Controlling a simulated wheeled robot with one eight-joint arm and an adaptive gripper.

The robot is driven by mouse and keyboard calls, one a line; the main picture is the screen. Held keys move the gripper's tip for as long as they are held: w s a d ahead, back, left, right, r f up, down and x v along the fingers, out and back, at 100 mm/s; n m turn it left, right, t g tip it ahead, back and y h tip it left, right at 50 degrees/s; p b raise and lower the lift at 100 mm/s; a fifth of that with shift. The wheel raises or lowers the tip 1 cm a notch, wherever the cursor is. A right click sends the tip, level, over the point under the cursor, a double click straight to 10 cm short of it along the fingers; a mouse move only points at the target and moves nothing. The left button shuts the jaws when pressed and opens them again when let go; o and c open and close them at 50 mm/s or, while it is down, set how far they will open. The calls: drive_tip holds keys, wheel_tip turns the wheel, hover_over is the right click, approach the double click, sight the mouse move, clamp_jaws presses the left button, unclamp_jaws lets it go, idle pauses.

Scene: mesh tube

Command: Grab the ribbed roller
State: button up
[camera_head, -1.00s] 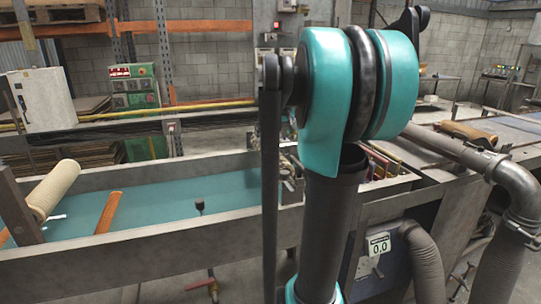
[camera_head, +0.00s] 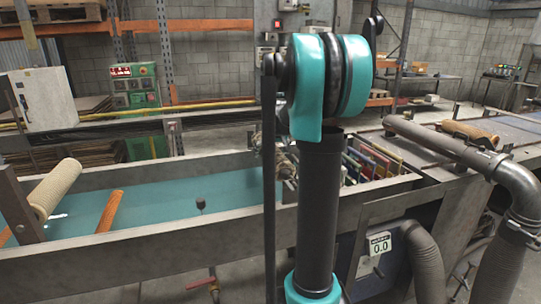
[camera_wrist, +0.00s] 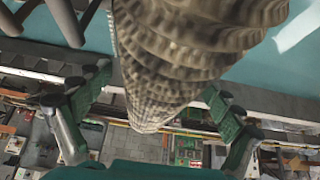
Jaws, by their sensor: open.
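In the wrist view, a grey-beige ribbed roller (camera_wrist: 180,60) fills the top middle, its rounded end pointing down. My gripper (camera_wrist: 159,88) is open, with one green finger on each side of the roller. I cannot tell whether either finger touches it. In the head view, my gripper is hidden behind my arm. A cream textured roller (camera_head: 54,188) leans at the left of the blue-green trough, and a tan roller (camera_head: 469,130) lies on the bench at right. I cannot tell which of these, if either, is the one in the wrist view.
The long trough (camera_head: 150,235) has raised grey walls. An orange-brown roller (camera_head: 109,211) lies in it, near a small dark knob (camera_head: 200,203). Several coloured panels (camera_head: 372,160) stand in a rack right of my arm. A large grey pipe (camera_head: 440,140) crosses the right side.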

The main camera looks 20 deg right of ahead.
drive_tip(key=c, duration=2)
drive_tip(key=shift+r, duration=0.1)
